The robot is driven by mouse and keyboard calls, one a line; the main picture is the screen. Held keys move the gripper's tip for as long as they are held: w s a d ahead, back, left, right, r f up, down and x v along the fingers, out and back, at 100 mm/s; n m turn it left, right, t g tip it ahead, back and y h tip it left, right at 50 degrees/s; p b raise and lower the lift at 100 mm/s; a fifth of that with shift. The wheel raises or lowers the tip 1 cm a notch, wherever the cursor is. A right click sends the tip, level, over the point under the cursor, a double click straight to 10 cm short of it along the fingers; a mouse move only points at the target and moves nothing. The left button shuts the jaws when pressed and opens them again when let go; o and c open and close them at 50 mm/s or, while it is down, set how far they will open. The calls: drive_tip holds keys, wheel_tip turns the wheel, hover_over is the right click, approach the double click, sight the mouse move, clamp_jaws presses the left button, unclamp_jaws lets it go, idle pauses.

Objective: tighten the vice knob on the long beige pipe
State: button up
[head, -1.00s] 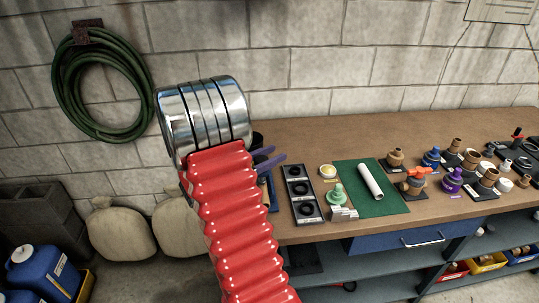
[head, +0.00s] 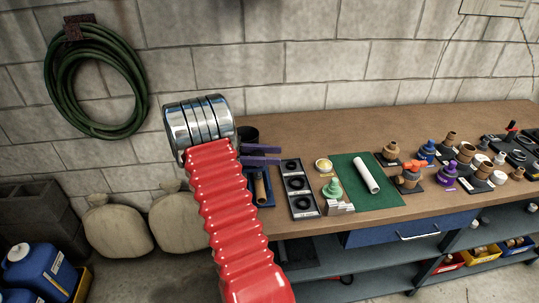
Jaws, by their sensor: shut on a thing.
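My gripper (head: 262,155) shows as two purple fingers past the right side of my red arm, at the bench's left end. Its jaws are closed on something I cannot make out. Just below the fingers is a blue holder (head: 271,199) with a tan-beige pipe (head: 261,187) in it, partly hidden by my arm; it may be the vice with the beige pipe. No knob can be made out there. A pale, off-white pipe (head: 367,174) lies on the green mat (head: 383,197).
The wooden bench (head: 310,130) runs along the block wall. A black tray of rings (head: 299,189), a green fitting (head: 332,188) and a yellow-topped round item (head: 323,165) stand near the holder. Several fittings, including an orange-handled valve (head: 410,174), crowd the right. The bench's back strip is clear.

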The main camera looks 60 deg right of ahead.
drive_tip(key=shift+r+y, duration=0.1)
drive_tip(key=shift+y, duration=0.2)
idle(0.5)
drive_tip(key=o, duration=1.1)
wheel_tip(320, 180, up, 10)
drive_tip(key=shift+f, duration=0.1)
